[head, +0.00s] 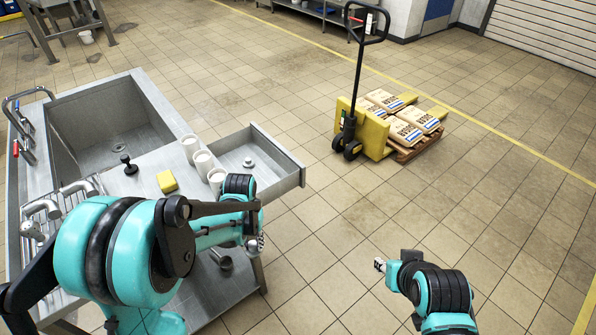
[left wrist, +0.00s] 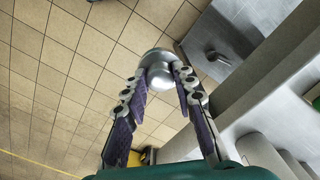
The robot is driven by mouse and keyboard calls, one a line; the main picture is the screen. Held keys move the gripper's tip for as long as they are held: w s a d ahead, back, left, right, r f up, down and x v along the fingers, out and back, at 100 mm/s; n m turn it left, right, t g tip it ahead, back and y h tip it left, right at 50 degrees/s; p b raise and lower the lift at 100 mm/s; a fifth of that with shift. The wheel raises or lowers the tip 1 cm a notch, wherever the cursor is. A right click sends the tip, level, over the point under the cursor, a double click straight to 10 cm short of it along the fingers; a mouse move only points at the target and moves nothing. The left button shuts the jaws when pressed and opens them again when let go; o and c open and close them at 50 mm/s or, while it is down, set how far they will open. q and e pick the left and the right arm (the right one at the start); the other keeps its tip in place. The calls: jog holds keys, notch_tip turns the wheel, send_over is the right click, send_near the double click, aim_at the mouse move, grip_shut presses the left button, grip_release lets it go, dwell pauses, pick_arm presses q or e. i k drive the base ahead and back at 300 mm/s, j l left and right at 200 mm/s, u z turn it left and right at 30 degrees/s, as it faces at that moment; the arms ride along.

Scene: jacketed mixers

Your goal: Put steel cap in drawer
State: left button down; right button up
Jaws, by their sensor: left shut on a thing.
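My left gripper (left wrist: 163,82) is shut on the steel cap (left wrist: 160,68), a shiny rounded piece between its fingertips in the left wrist view. In the head view the left gripper (head: 255,244) hangs beside the bench's front side, below and in front of the drawer; the cap is hard to make out there. The drawer (head: 287,165) is pulled open at the bench's right end. A small pale knob-like piece (head: 248,162) lies inside it. My right gripper (head: 380,265) is over open floor at the lower middle, too small to tell open or shut.
The steel bench has a sink basin (head: 70,117), a yellow sponge (head: 167,181), a black-handled piece (head: 129,166) and several white cups (head: 203,161) near the drawer. A yellow pallet truck (head: 362,130) with sacks stands beyond. The floor between is clear.

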aim_at(267, 184)
jog(key=i+l+z, duration=0.15)
jog(key=z, duration=0.25)
jog(key=i+z, duration=0.45)
jog(key=i+u, duration=0.3)
jog(key=i+l+u, duration=0.15)
jog(key=u, duration=0.2)
jog(key=i+j+u, duration=0.1)
jog(key=u, duration=0.25)
jog(key=i+j+u, duration=0.15)
jog(key=u, duration=0.2)
jog(key=i+j+u, duration=0.15)
jog(key=u, duration=0.2)
jog(key=j, duration=0.1)
